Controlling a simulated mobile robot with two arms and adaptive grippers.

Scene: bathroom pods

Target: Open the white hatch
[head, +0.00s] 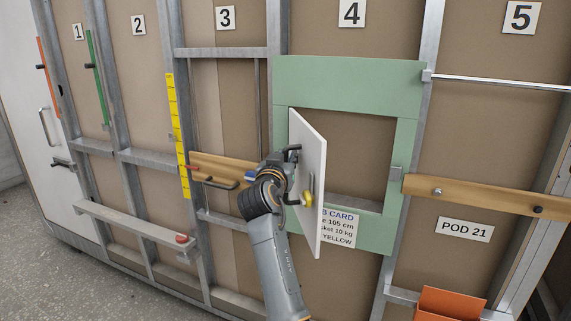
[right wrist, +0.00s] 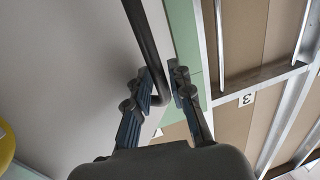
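The white hatch (head: 310,150) stands swung out from the green frame (head: 345,75) in bay 4, its left edge at the opening. The brown panel shows through the opening. The hatch bears a bar handle (head: 311,185) and a yellow knob (head: 307,198). My right gripper (head: 293,158) is at the hatch's front face, partly overlapping it. In the right wrist view the hatch (right wrist: 65,70) fills the left side. The dark handle (right wrist: 147,40) ends in a bend between the parted fingers (right wrist: 164,85); firm contact is not clear. My left gripper is out of view.
A wooden bar (head: 490,196) crosses bay 5 at right, and another (head: 225,168) lies left of the hatch. An orange bin (head: 448,304) is at lower right. A grey ledge (head: 135,230) is at lower left. Open floor (head: 45,235) shows at far left.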

